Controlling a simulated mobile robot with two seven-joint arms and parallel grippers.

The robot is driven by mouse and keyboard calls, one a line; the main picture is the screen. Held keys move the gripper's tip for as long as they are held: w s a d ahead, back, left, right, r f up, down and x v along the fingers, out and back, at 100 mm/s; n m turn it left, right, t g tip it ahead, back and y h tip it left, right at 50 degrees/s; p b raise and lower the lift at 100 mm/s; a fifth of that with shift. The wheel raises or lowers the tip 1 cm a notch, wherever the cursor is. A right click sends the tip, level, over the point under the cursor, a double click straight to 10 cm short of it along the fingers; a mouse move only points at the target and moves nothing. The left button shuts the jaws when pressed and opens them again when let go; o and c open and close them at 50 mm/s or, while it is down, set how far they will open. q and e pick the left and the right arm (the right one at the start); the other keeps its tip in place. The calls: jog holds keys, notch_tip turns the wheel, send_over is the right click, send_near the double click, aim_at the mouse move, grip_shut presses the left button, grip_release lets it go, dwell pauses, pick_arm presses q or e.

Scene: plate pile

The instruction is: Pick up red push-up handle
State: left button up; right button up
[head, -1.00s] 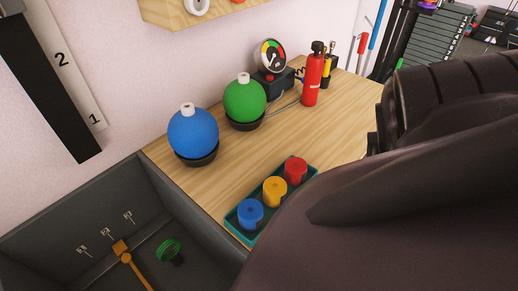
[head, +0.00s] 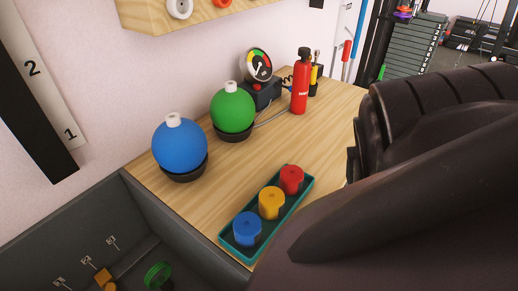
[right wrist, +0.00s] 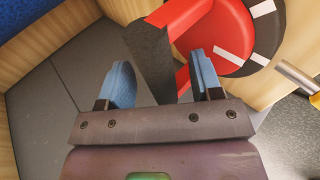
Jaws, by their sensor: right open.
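The red push-up handle shows only in the right wrist view. Its dark grip (right wrist: 152,62) joins red frame parts (right wrist: 183,82) at its right side. My right gripper (right wrist: 161,74) is open, with blue-padded fingers either side of the near end of the dark grip. The grip appears between or just beyond the fingertips; I cannot tell the exact depth or any contact. In the head view my dark right arm fills the right side and hides its gripper and the handle. My left gripper is not in view.
A red disc with a black-and-white rim (right wrist: 217,35) is beside the handle. In the head view, a wooden bench (head: 230,165) holds a blue ball (head: 179,149), a green ball (head: 232,109), a red extinguisher-like bottle (head: 301,84) and a teal tray (head: 303,195) of coloured pieces.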

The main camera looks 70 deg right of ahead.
grip_shut()
dwell(1.3)
